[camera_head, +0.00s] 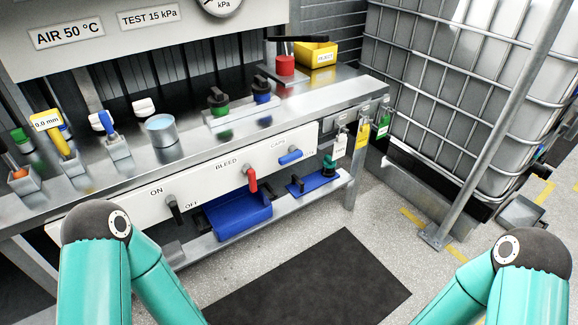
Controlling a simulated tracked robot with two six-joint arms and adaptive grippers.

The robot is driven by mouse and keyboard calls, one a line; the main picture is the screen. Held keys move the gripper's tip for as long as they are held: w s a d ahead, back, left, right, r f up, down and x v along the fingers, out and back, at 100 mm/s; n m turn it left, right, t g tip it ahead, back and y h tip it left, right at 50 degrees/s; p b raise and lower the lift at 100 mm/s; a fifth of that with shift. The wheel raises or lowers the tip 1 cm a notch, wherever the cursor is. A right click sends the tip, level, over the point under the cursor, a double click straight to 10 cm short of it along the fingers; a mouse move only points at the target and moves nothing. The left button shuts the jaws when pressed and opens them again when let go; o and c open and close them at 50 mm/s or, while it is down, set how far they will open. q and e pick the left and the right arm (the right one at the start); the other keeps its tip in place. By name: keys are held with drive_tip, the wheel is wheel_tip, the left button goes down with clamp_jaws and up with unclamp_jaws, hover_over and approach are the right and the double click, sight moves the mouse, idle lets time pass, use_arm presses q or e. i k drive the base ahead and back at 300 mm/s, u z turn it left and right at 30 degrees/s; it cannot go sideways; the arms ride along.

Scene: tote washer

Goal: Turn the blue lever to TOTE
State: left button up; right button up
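The blue lever (290,158) sits at the right end of the white panel (215,172) on the front of the steel bench. Its handle lies close to level, with its left end slightly lower, below the word CAPS. A second, small mark to the right of the lever is too small to read, and I cannot make out the word TOTE. Neither of my grippers is in view; only teal links of my two arms show at the lower left and lower right.
Left of the blue lever are a red lever (251,180) under BLEED and a black lever (173,207) by ON and OFF. A blue bin (237,216) stands on the shelf below. Tags (340,146) hang to the right. A caged tank (440,100) stands at the right.

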sight(295, 154)
drive_tip(key=u, duration=0.2)
drive_tip(key=i, duration=1.25)
drive_tip(key=u, duration=0.45)
